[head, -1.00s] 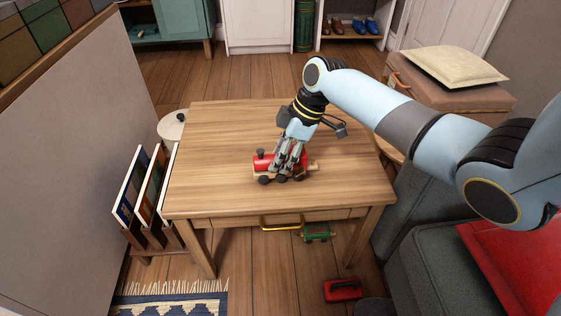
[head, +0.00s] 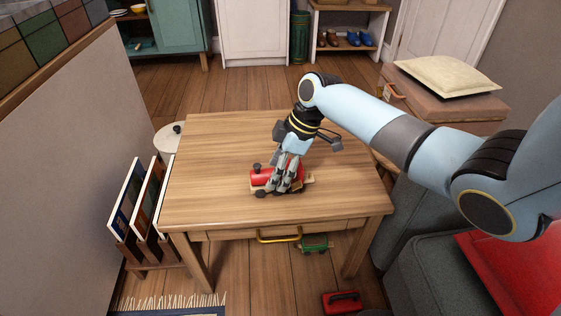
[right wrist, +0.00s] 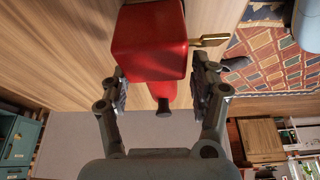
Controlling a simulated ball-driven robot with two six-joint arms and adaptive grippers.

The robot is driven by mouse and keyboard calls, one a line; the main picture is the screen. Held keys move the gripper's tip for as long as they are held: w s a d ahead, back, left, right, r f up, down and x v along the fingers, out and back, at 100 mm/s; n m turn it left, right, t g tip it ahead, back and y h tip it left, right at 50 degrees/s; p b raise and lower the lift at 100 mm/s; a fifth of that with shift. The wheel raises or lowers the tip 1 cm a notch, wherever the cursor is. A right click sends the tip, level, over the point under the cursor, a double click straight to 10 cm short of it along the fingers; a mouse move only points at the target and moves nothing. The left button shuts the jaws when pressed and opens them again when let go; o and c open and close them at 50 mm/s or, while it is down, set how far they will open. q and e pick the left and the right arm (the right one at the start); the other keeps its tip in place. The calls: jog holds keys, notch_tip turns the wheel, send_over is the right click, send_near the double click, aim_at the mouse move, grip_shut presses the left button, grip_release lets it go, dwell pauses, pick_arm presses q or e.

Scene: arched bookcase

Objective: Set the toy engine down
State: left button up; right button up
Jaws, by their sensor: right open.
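The red toy engine (head: 262,177) with black wheels and a black funnel sits upright on the wooden table (head: 215,150), near its front edge. My right gripper (head: 286,188) reaches down over the engine's right part, its fingers covering some of it. In the right wrist view, the engine's red cab (right wrist: 150,42) lies between the two fingers of the right gripper (right wrist: 160,92). Those fingers are open, one on each side, with the left one close to the cab. My left gripper is not in view.
A drawer with a yellow handle (head: 279,237) is in the table's front. A green wagon (head: 316,243) and a red case (head: 342,303) lie on the floor. A book rack (head: 150,250) stands at left, a grey armchair (head: 410,265) at right. The tabletop around the engine is clear.

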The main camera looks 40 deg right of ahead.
jog(key=p+v, duration=0.1)
jog(key=v, duration=0.2)
jog(key=p+v, duration=0.4)
jog(key=v, duration=0.4)
jog(key=shift+d+r, duration=0.1)
jog(key=shift+r, duration=0.1)
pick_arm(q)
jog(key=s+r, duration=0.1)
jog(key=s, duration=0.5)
pick_arm(e)
jog(key=shift+s+d+r, duration=0.15)
jog(key=shift+r, duration=0.2)
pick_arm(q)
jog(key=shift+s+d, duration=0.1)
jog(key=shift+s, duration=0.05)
